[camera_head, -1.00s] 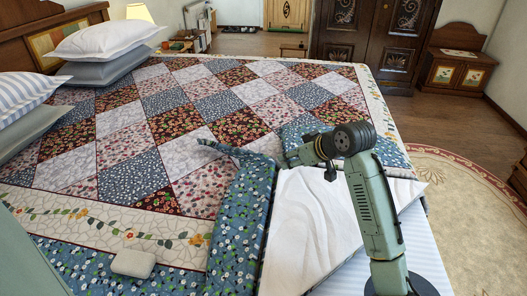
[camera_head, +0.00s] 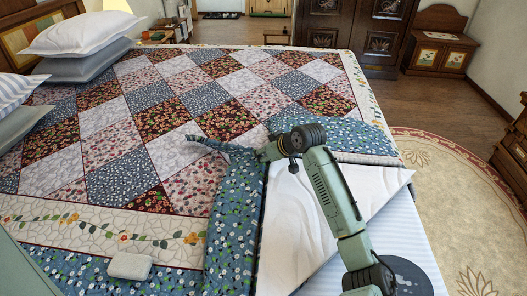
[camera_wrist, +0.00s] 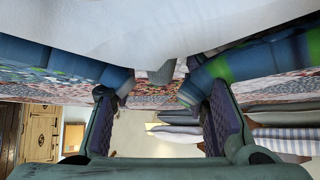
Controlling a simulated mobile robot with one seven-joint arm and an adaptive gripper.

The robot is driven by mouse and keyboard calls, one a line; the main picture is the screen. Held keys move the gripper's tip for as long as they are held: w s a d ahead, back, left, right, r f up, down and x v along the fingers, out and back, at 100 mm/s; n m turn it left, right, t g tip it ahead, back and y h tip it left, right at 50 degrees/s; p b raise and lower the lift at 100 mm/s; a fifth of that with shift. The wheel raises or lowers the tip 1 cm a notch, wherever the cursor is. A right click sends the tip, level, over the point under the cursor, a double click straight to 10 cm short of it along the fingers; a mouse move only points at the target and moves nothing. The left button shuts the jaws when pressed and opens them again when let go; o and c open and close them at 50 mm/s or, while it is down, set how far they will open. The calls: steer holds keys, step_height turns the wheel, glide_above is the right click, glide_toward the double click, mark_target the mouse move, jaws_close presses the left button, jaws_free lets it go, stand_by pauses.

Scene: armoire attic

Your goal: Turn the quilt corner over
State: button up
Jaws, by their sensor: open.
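The patchwork quilt (camera_head: 165,155) covers the bed, with a blue floral border. Its near right corner is disturbed: a raised blue floral fold (camera_head: 232,210) stands along the left of a white wrinkled cloth area (camera_head: 300,215), and another blue flap (camera_head: 345,133) lies behind it. My gripper (camera_head: 262,152) is low over the quilt where these folds meet, its fingers mostly hidden by my wrist. In the wrist view my gripper (camera_wrist: 160,105) has its two purple-padded fingers wide apart. White cloth and blurred blue folds hang close ahead, with a grey cloth tip (camera_wrist: 163,71) between them.
A pale striped mattress or sheet (camera_head: 400,235) shows at the near right. Pillows (camera_head: 75,40) lie at the far left. A small light block (camera_head: 131,266) sits on the near border. Rug and floor are open at right; an armoire (camera_head: 352,30) stands behind.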

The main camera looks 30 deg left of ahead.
steer(key=shift+a+f, duration=0.2)
steer(key=shift+f, duration=0.05)
steer(key=shift+c, duration=0.4)
jaws_close()
stand_by(0.4)
